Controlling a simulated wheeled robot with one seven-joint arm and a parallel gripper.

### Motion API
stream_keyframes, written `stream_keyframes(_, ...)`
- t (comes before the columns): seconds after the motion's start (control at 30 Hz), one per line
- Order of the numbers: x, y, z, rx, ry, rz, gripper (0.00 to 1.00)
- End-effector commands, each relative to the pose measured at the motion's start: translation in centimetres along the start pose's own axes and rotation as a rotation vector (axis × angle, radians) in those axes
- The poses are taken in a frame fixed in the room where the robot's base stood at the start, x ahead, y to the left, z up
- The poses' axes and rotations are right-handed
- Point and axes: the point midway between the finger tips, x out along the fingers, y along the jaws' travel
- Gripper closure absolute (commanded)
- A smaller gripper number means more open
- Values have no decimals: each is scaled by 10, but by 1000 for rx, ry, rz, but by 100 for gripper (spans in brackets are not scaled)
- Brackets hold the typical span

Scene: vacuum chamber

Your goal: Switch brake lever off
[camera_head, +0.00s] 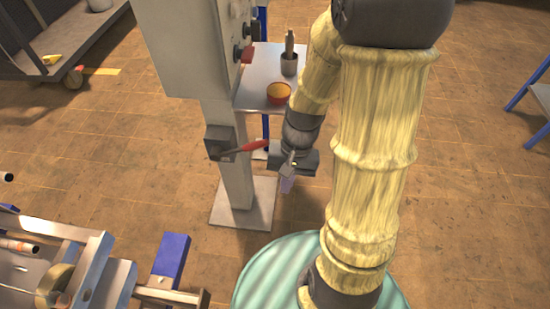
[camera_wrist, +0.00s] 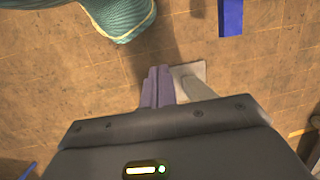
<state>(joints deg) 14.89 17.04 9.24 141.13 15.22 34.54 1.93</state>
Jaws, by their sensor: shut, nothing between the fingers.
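The brake lever (camera_head: 252,146) is a red-handled lever in the head view. It sticks out to the right, tilted slightly up, from a dark box (camera_head: 219,142) on the grey column. My gripper (camera_head: 286,186) points down just right of and below the lever's red end. Its purple fingers also show in the wrist view (camera_wrist: 158,88), close together with nothing between them. The gripper looks apart from the lever, but part of my wrist stands close to the red end. I cannot make out the lever in the wrist view.
The grey column (camera_head: 236,182) stands on a square floor plate (camera_head: 232,218). Behind it, a small table (camera_head: 262,62) bears an orange bowl (camera_head: 279,92) and a dark cup (camera_head: 289,65). A metal frame with a blue block (camera_head: 170,257) is at lower left. Open floor lies right.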

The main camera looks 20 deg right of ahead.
Motion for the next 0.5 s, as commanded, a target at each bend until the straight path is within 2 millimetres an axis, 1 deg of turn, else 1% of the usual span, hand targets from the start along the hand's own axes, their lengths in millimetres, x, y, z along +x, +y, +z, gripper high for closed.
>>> stream_keyframes(0.03, 33, 3, -5, 59, -68, -33, 100)
stream_keyframes(0.1, 57, 1, -5, 132, -160, -82, 100)
stream_keyframes(0.2, 88, -3, -7, 235, -288, -163, 100)
stream_keyframes(0.3, 115, -10, -11, 333, -417, -256, 100)
stream_keyframes(0.4, 138, -18, -18, 423, -544, -361, 100)
stream_keyframes(0.5, 156, -26, -28, 508, -669, -478, 100)
